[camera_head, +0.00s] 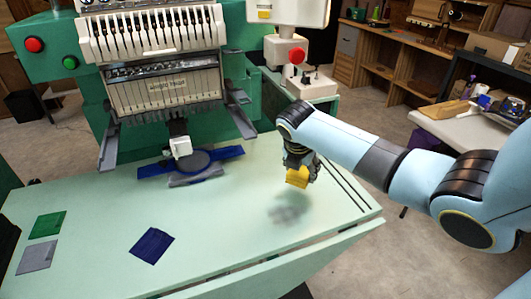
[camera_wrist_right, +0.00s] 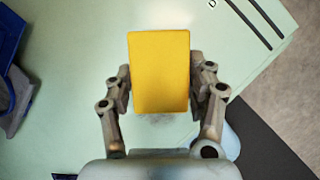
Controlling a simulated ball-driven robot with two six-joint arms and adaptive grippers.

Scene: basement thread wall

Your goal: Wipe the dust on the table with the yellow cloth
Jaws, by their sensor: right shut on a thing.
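The yellow cloth (camera_head: 298,176) is a small block-like piece held by my right gripper (camera_head: 300,164) above the table. In the right wrist view the yellow cloth (camera_wrist_right: 160,72) sits between the two fingers of my right gripper (camera_wrist_right: 160,85), which is shut on it. The dust (camera_head: 289,209) is a grey smudge on the pale green table (camera_head: 215,235), just in front of and below the cloth. In the wrist view a little of the dust (camera_wrist_right: 160,118) shows below the cloth; the rest is hidden. My left gripper is not in view.
A green embroidery machine (camera_head: 160,85) stands at the table's back, with a blue hoop piece (camera_head: 222,153) under its head. Green (camera_head: 47,224), grey (camera_head: 37,257) and dark blue (camera_head: 152,245) fabric squares lie on the left and front. The table around the dust is clear.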

